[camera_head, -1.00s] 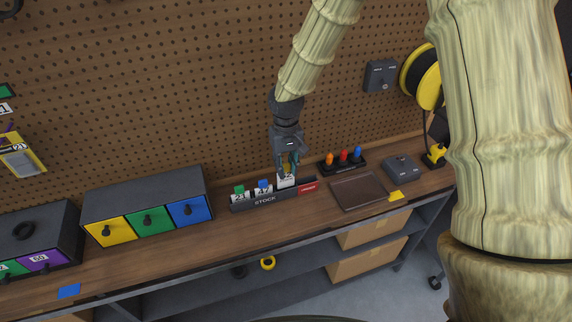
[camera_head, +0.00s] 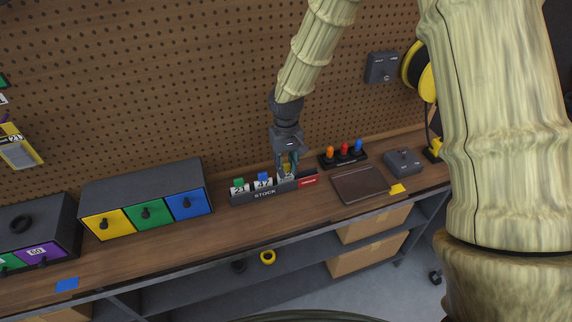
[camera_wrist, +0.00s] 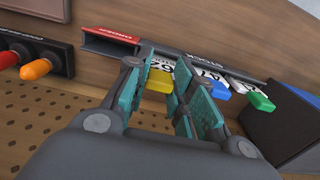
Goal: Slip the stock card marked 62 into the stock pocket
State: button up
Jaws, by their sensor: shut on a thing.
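The dark stock pocket (camera_head: 240,198) is a long holder marked STOCK on the bench, also seen in the wrist view (camera_wrist: 182,47). My gripper (camera_head: 287,166) is above its right part, fingers pointing down. It is shut on the card marked 62 (camera_wrist: 160,65), which has a yellow tab and shows white in the head view (camera_head: 286,174). The card is upright at the pocket's slot, its lower end hidden behind the front wall. Whether it touches the bottom cannot be told. Beside it stand the blue-tabbed card 47 (camera_head: 263,181) and the green-tabbed card 21 (camera_head: 239,187).
A switch block with orange, red and blue knobs (camera_head: 344,154) stands behind right. A brown tray (camera_head: 361,185) lies right, and a drawer cabinet (camera_head: 140,187) stands left. Pegboard rises close behind.

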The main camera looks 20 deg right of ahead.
jog(key=o, duration=0.9)
notch_tip(320, 180, up, 12)
dwell(0.4)
jog(key=shift+a, duration=0.1)
dwell(0.4)
